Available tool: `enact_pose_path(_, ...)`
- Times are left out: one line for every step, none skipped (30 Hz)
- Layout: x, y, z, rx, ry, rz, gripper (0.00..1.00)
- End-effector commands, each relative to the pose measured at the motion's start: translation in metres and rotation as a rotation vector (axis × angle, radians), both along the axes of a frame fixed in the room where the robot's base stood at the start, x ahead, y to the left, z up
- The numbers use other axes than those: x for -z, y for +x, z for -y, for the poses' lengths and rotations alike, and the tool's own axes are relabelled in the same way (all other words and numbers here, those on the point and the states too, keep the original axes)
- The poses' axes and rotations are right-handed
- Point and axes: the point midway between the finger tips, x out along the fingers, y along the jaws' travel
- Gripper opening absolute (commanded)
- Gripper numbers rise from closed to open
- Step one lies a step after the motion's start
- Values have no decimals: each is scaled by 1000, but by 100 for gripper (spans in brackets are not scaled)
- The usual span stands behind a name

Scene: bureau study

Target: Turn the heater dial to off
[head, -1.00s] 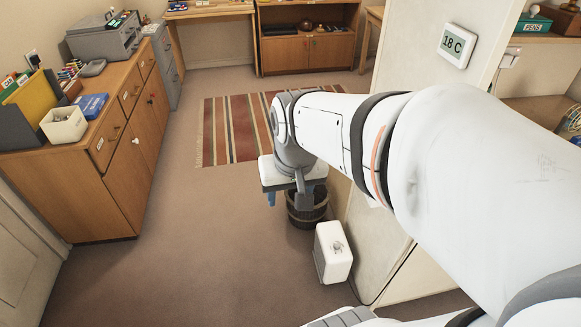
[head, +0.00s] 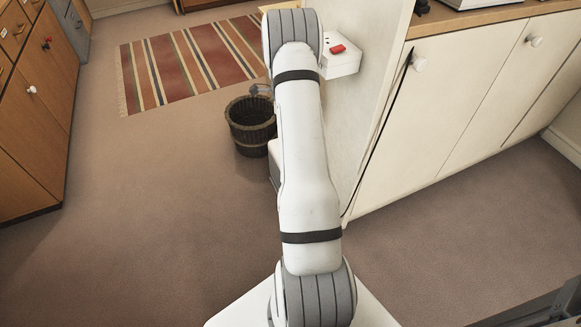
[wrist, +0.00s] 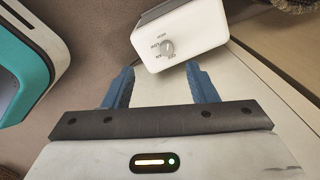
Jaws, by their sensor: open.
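The heater (wrist: 205,22) is a white box with a round grey dial (wrist: 167,47) on its face, seen at the top of the wrist view. Small dark labels surround the dial, too small to read surely, and I cannot tell its setting. My gripper (wrist: 159,66) has two blue fingers, spread apart and empty. The dial appears just beyond the fingertips, between them in the picture; the remaining distance is unclear. In the head view my arm hides most of the heater (head: 274,163), with only a sliver showing at the arm's left.
A dark wooden bucket (head: 250,128) stands behind the heater. A pale wall panel with a white box bearing a red switch (head: 338,48) and white cabinets (head: 470,95) stand to the right. Brown carpet (head: 150,210) is clear at the left, before a striped rug (head: 185,65).

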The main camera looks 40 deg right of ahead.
Motion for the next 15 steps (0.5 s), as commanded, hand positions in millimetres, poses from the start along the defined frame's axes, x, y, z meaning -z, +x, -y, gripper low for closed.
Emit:
enact_pose_path(46,-2,15,76,7,-10,52)
enact_pose_path(61,-3,21,118,9,-14,52)
enact_pose_path(78,-4,29,167,12,-17,52)
enact_pose_path(89,-4,34,198,13,-19,52)
enact_pose_path(98,-5,38,225,15,-21,52)
enact_pose_path(108,-6,42,256,15,-23,52)
enact_pose_path(114,-7,45,273,17,-24,52)
enact_pose_path(118,-7,47,288,16,-25,52)
enact_pose_path(122,-8,49,301,17,-26,52)
enact_pose_path(125,-8,50,309,18,-26,52)
enact_pose_path(127,-8,50,314,18,-26,52)
enact_pose_path(130,-9,51,318,18,-26,52)
enact_pose_path(132,-9,51,320,18,-26,52)
enact_pose_path(134,-9,51,320,18,-26,52)
enact_pose_path(138,-9,51,319,18,-27,52)
